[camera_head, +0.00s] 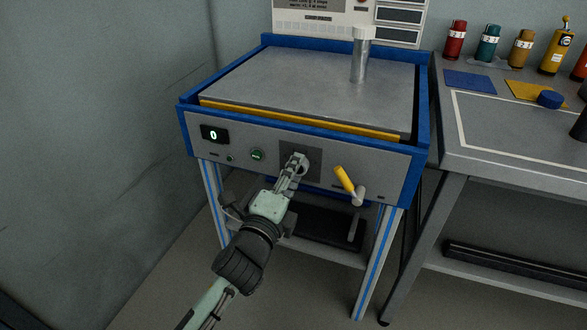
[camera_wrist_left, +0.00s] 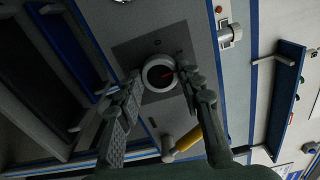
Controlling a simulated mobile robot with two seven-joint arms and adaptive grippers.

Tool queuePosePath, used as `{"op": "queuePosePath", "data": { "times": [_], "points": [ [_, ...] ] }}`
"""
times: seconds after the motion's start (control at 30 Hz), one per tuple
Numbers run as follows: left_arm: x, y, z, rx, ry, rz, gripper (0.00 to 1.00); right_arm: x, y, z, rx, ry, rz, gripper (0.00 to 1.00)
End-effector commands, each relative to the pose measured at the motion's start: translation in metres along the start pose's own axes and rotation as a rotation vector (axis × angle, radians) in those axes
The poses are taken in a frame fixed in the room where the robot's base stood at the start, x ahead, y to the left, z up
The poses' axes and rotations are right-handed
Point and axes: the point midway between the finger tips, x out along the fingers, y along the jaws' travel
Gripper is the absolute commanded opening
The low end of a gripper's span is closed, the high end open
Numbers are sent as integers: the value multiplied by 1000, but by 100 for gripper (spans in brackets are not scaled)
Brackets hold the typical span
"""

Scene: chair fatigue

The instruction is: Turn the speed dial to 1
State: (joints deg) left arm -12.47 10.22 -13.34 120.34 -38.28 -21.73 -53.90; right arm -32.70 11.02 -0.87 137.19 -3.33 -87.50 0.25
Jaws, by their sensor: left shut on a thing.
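In the head view the plate (camera_head: 314,156) shows on the machine's front panel, and my gripper largely hides the dial. My left gripper (camera_head: 299,163) is at the dial, its fingers on either side of it and shut on it. The fingers also show in the left wrist view (camera_wrist_left: 160,88). The display (camera_head: 213,134) reads 0. My right gripper is not in view.
A yellow-handled lever (camera_head: 344,179) sticks out right of the dial. A green button (camera_head: 257,155) is to its left. A side bench (camera_head: 500,130) with several bottles is at the right.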

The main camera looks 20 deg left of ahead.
Motion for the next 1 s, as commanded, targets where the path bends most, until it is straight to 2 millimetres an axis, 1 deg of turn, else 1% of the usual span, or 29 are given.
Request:
{"op": "queuePosePath", "data": {
  "times": [0.2,0.4,0.7,1.0],
  "points": [
    [0,-1,0,-172,-1,2,8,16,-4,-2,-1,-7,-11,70],
    [0,-1,1,-282,-2,0,8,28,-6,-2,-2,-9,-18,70],
    [0,0,0,-358,-1,0,8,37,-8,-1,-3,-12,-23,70],
    [0,0,0,-367,-1,0,8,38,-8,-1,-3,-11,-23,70]
  ]
}}
